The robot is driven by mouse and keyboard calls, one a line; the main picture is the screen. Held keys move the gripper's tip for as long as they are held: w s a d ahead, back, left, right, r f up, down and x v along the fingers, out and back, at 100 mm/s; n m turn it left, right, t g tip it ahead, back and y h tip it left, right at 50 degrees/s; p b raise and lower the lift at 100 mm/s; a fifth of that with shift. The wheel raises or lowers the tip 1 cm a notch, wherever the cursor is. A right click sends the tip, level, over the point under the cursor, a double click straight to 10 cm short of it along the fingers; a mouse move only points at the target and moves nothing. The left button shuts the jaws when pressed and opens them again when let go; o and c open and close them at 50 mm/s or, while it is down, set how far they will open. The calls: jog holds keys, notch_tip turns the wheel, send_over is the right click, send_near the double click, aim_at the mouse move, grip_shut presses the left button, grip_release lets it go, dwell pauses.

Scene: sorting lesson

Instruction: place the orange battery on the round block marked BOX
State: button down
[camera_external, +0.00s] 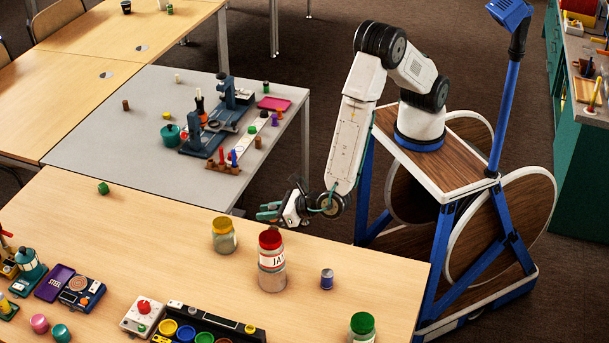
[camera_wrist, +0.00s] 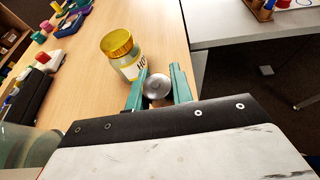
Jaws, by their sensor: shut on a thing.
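In the external view the held thing cannot be made out. I cannot read BOX on any round block in either view.
A yellow-lidded jar (camera_external: 224,236) stands close to the fingers; it also shows in the wrist view (camera_wrist: 122,55). A red-lidded jar (camera_external: 271,262), a small blue-grey can (camera_external: 327,279) and a green-lidded jar (camera_external: 362,328) stand nearby. The grey table (camera_external: 130,135) holds several small blocks and microscope-like devices.

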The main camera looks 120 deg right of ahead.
jog(key=shift+w+f, duration=0.1)
jog(key=shift+f, duration=1.65)
jog(key=shift+f, duration=0.15)
jog(key=c, duration=1.2)
grip_release()
